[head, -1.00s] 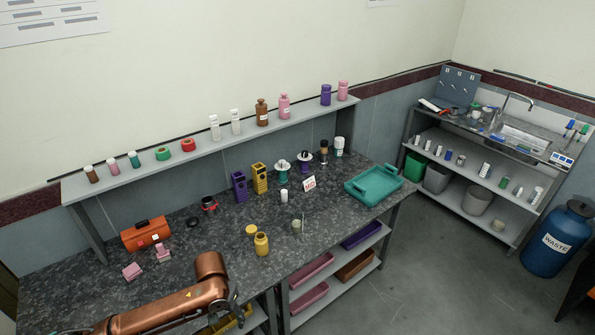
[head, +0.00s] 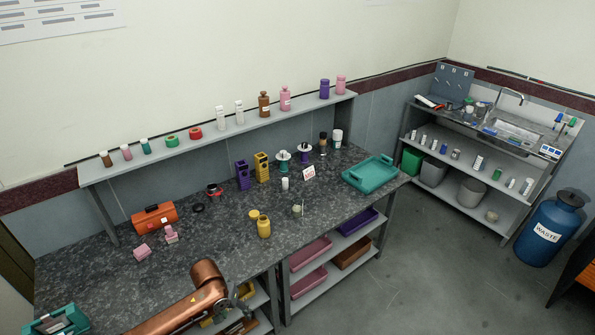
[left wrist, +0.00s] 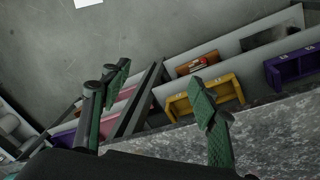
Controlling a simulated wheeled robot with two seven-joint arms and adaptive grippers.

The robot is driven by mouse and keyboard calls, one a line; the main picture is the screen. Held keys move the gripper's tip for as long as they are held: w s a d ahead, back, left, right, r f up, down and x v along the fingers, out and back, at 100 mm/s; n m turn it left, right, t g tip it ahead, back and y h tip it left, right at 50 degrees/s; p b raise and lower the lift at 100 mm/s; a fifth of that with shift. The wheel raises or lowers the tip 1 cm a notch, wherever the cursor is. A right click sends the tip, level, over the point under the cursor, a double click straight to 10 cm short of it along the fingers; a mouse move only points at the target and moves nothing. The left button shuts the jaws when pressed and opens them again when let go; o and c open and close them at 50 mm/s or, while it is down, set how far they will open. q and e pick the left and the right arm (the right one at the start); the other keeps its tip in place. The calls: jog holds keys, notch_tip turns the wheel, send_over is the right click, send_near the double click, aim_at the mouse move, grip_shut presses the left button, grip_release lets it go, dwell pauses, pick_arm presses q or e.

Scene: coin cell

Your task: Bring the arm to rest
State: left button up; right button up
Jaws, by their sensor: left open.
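My left arm, copper coloured, comes in at the bottom of the head view. Its gripper (head: 240,296) is by the front edge of the dark speckled bench (head: 130,268), apart from the things on it. In the left wrist view the two green-padded fingers (left wrist: 160,100) stand wide apart with nothing between them. Below them that view shows the floor, the shelves under the bench and a strip of the speckled top. My right gripper is in neither view.
An orange toolbox (head: 155,218), pink blocks (head: 143,252), a yellow jar (head: 264,227) and a teal tray (head: 369,173) stand on the bench. A teal container (head: 62,322) is at bottom left. Yellow (left wrist: 228,88) and purple (left wrist: 292,65) bins sit on the lower shelves.

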pick_arm(q)
jog(key=w+a+f+n+t, duration=0.1)
jog(key=a+f, duration=0.1)
jog(key=f, duration=0.5)
jog(key=w+a+f+n+t, duration=0.1)
jog(key=w+a+f, duration=0.15)
jog(key=f, duration=0.45)
jog(key=s+a+f, duration=0.4)
jog(key=s+f, duration=0.2)
jog(key=f, duration=0.4)
jog(key=s+a+f, duration=0.5)
jog(key=f, duration=0.4)
jog(key=s+a+f+y, duration=0.1)
jog(key=s+a+f, duration=0.1)
jog(key=s+f, duration=0.65)
jog(key=s+a+f+y, duration=0.1)
jog(key=s+f, duration=0.4)
jog(key=s, duration=0.7)
jog(key=s+d+f+m+g, duration=0.1)
jog(key=s+f, duration=0.1)
jog(key=s, duration=0.9)
jog(key=s+d+f+m+g, duration=0.1)
jog(key=s+d+f, duration=0.1)
jog(key=s, duration=1)
jog(key=shift+s+d+f, duration=0.2)
jog(key=shift+s+f, duration=0.1)
jog(key=shift+f, duration=0.5)
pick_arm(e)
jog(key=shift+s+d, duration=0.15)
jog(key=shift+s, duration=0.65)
